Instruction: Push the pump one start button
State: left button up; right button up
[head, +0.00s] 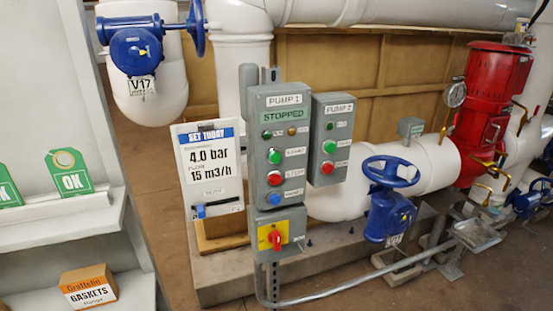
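The pump 1 box (283,145) is a grey panel on a post near the middle of the head view. Its display plate (284,117) reads "STOPPED". Below two small lamps sits a green button (274,156), with a small label beside it that appears to read "START". Under it are a red button (273,178) and a blue button (275,199). The pump 2 box (331,139) stands just right, with its own green button (329,146) and red button (327,168). Neither of my grippers shows in the head view.
A red and yellow rotary switch (273,237) sits below the pump 1 panel. A sign (209,165) reads "4.0 bar, 15 m3/h". A blue handwheel valve (390,200) is at right. White shelves (60,245) with a gaskets box (89,288) stand at left. Floor shows in front.

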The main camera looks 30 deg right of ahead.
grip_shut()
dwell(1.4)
